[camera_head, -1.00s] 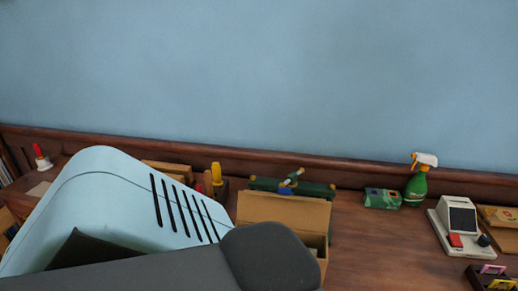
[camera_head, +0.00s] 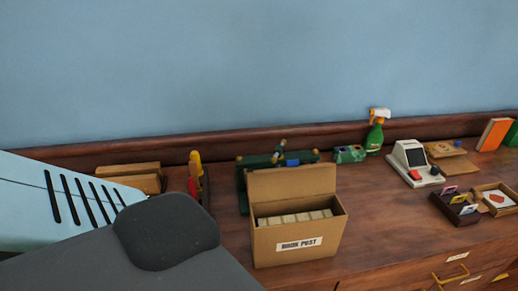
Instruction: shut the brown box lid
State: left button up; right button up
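The brown box (camera_head: 268,245) stands on the wooden cabinet top near the picture's middle, with a "BOOK POST" label on its front. Its lid (camera_head: 292,182) is open, standing up at the back edge. A row of pale items (camera_head: 295,217) shows inside. A large light-blue and dark-grey body with slots fills the lower left; it seems to be part of my own arm. It is to the left of the box, apart from it in the picture. No gripper fingers show in the view.
Behind the box lies a green tool-like object (camera_head: 250,162). To the right are a green patterned box (camera_head: 349,154), a spray bottle (camera_head: 375,136), a white card machine (camera_head: 408,160) and a dark card holder (camera_head: 453,209). The wooden top (camera_head: 375,210) is clear right of the box.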

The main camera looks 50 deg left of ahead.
aim_at(294, 180)
jog(key=k+j, duration=1.1)
jog(key=j, duration=0.15)
